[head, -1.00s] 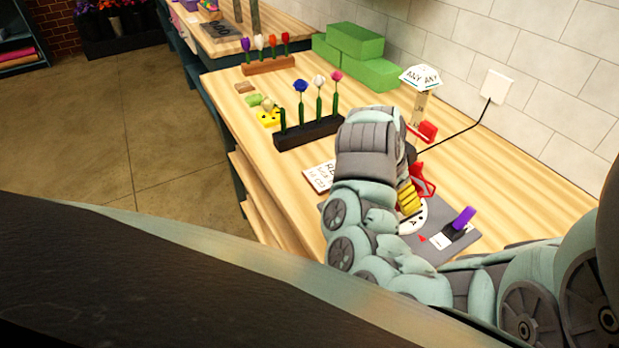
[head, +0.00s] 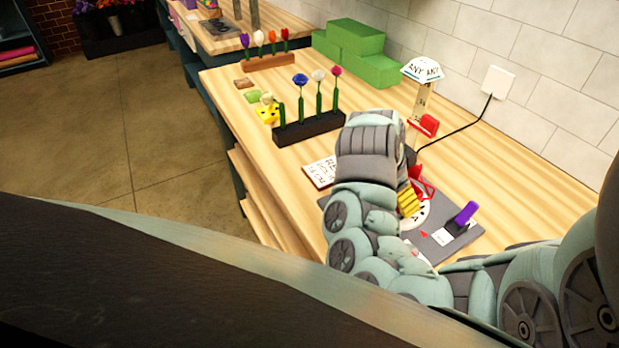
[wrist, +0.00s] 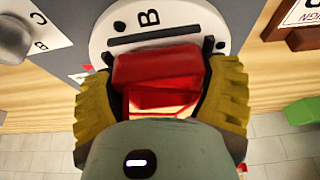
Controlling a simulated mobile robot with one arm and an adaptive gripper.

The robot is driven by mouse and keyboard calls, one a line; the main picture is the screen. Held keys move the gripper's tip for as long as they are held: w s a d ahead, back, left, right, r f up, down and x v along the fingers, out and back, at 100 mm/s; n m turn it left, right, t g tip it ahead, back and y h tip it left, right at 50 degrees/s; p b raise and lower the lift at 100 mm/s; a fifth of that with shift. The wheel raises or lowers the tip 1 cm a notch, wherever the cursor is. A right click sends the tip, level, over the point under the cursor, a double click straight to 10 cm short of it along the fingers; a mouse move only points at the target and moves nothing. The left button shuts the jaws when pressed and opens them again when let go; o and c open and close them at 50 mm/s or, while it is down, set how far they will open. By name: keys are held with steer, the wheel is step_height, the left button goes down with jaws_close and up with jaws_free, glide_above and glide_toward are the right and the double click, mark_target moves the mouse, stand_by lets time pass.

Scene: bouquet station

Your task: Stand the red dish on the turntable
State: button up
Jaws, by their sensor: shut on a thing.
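The red dish (wrist: 160,68) is between the two yellow fingers of my gripper (wrist: 160,62), which is shut on it. In the wrist view its red inner side shows below its upper part. The turntable (wrist: 190,18) is a white disc with a letter B and dark slots, right behind the dish. In the head view the dish (head: 425,187) shows beside my yellow fingers (head: 409,203), over the white turntable disc (head: 418,216), which my arm partly hides. I cannot tell whether the dish touches the disc.
A grey base (head: 440,245) holds the turntable, with a purple-handled part (head: 466,213) on its right. A red block (head: 429,124) is by the signpost (head: 422,98). A dark flower rack (head: 310,128), white card (head: 320,172) and green blocks (head: 355,50) stand farther off.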

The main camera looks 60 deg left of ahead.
stand_by(0.4)
steer(key=o, duration=1.1)
steer(key=shift+o, duration=0.2)
steer(key=shift+r+p, duration=2.9)
steer(key=shift+r, duration=0.6)
